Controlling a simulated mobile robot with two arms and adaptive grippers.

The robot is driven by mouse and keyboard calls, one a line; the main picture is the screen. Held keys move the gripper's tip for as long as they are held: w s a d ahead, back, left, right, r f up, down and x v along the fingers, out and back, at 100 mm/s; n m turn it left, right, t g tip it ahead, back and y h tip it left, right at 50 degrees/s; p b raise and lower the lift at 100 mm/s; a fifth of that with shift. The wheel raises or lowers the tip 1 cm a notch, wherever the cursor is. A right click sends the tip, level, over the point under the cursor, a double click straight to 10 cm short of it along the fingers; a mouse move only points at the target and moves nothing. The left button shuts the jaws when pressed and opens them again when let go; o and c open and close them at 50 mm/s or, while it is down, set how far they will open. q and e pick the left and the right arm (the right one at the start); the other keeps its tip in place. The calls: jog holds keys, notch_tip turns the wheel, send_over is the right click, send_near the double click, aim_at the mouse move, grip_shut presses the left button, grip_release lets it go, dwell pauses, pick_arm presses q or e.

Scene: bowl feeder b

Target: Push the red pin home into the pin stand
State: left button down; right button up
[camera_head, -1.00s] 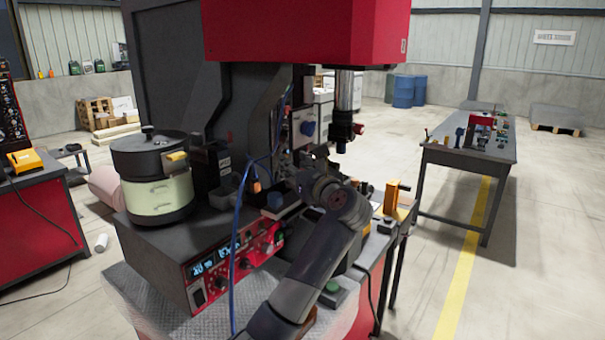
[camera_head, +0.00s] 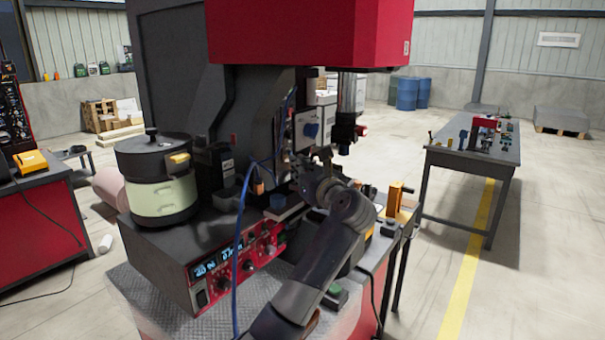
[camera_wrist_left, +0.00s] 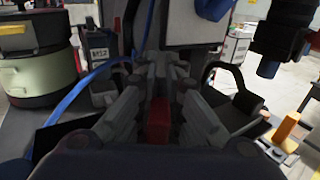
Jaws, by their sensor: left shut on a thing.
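My left gripper (camera_head: 318,168) is in front of the machine's column, below the red head, with its fingers pointing away from me. It also shows in the left wrist view (camera_wrist_left: 166,75), where its fingers come close together. A red piece, which looks like the red pin (camera_wrist_left: 158,118), shows between the fingers, near the palm. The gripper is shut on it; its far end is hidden. I cannot make out the pin stand for certain in either view. My right gripper is not in view.
A pot-like feeder bowl (camera_head: 160,185) stands left on the machine's base. A blue cable (camera_head: 238,255) hangs close left of my arm. A dark spindle (camera_head: 345,125) hangs right of the gripper. An orange upright part (camera_head: 395,198) stands at the right. A table (camera_head: 470,155) stands farther back.

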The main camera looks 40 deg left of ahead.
aim_at(295, 150)
pick_arm(q)
jog(key=shift+r, duration=0.5)
jog(key=shift+d+r+b, duration=0.15)
jog(key=shift+r+b, duration=0.4)
jog(key=shift+r, duration=0.05)
jog(key=shift+d+r+b, duration=0.15)
jog(key=shift+r+b, duration=0.35)
jog(key=shift+r, duration=0.05)
jog(key=s+d+r+b, duration=0.1)
jog(key=s+d+r, duration=0.1)
jog(key=d, duration=0.5)
jog(key=s+d+r+b, duration=0.1)
jog(key=s+d+r, duration=0.2)
jog(key=d, duration=0.4)
jog(key=shift+s, duration=0.9)
